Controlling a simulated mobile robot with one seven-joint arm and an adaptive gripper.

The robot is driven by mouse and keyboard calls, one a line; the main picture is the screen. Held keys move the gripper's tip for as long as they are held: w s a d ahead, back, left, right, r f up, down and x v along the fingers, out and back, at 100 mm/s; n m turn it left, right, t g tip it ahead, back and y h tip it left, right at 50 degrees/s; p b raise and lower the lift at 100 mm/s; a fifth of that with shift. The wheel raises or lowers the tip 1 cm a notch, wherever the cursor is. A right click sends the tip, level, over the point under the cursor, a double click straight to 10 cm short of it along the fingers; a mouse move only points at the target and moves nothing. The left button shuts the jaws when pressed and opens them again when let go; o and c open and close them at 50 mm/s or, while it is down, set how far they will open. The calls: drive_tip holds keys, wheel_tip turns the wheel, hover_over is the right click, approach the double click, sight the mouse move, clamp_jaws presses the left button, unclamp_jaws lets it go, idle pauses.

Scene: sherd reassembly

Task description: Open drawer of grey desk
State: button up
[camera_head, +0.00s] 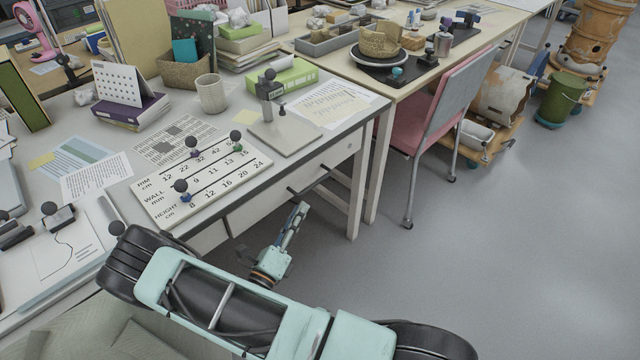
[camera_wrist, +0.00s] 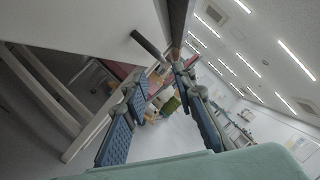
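The grey desk (camera_head: 262,210) stands at the left in the head view, its top covered with papers and tools. Its drawer front (camera_head: 330,164) is pale, under the dark-edged top, and looks flush with the desk. A dark bar handle (camera_head: 293,191) sticks out from the front; it also shows in the wrist view (camera_wrist: 148,44). My gripper (camera_head: 301,208) is just below and in front of the handle. In the wrist view my gripper (camera_wrist: 160,78) has its two blue-padded fingers apart, with nothing between them. The handle lies beyond the fingertips, and I cannot tell whether they touch it.
A desk leg (camera_head: 357,190) stands right of the drawer. A pink and grey chair (camera_head: 450,105) is by the wooden table (camera_head: 400,88) further right. A green bucket (camera_head: 560,98) stands at the far right. The grey floor (camera_head: 500,240) at right is clear.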

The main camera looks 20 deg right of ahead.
sight(314, 184)
drive_tip(key=b+x, duration=0.1)
drive_tip(key=x, duration=0.9)
drive_tip(key=shift+r, duration=0.1)
drive_tip(key=shift+s, duration=0.1)
clamp_jaws()
